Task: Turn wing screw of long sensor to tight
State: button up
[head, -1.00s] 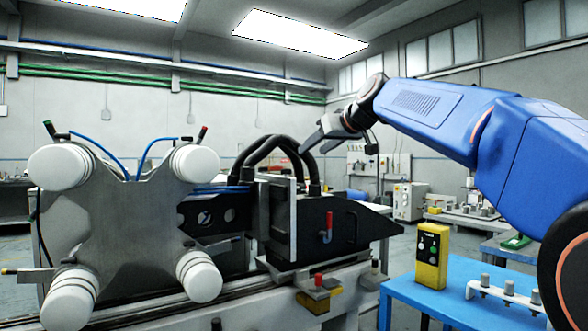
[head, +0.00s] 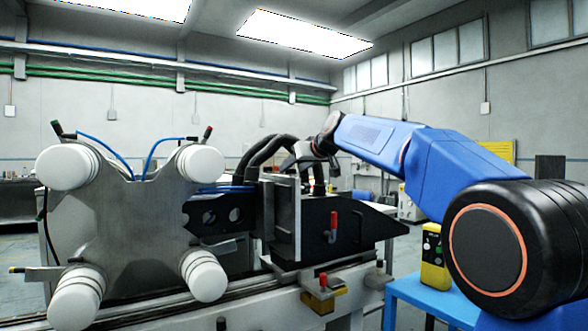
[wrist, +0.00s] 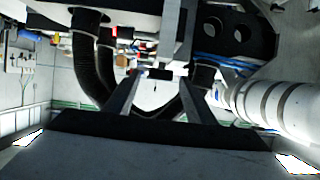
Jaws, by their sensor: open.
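My gripper (head: 300,155) is up behind the black machine body, beside the black hoses, and is partly hidden there. In the wrist view its two fingers (wrist: 160,82) are apart, with nothing clearly held. A small dark piece (wrist: 157,73) shows between the fingertips; I cannot tell what it is or whether it touches them. I cannot make out for certain the long sensor or its wing screw in either view. A red lever (head: 333,222) is on the front of the black body, and a red knob (head: 322,280) sits on a yellow block below it.
Black hoses (head: 270,150) arch close to my gripper and loom large in the wrist view (wrist: 88,65). A metal plate with white rollers (head: 130,215) stands at left. A yellow control box (head: 434,258) stands on the blue table (head: 405,290) at right, partly behind my arm.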

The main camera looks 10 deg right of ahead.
jog(key=shift+w+a+f, duration=0.1)
jog(key=shift+w+f, duration=0.1)
jog(key=shift+w, duration=0.1)
jog(key=shift+c, duration=0.3)
jog(key=c, duration=1)
jog(key=shift+n+y, duration=0.3)
jog(key=shift+n+g+y, duration=0.3)
jog(key=shift+n+y, duration=0.1)
jog(key=o, duration=1.1)
jog(key=shift+c, duration=0.2)
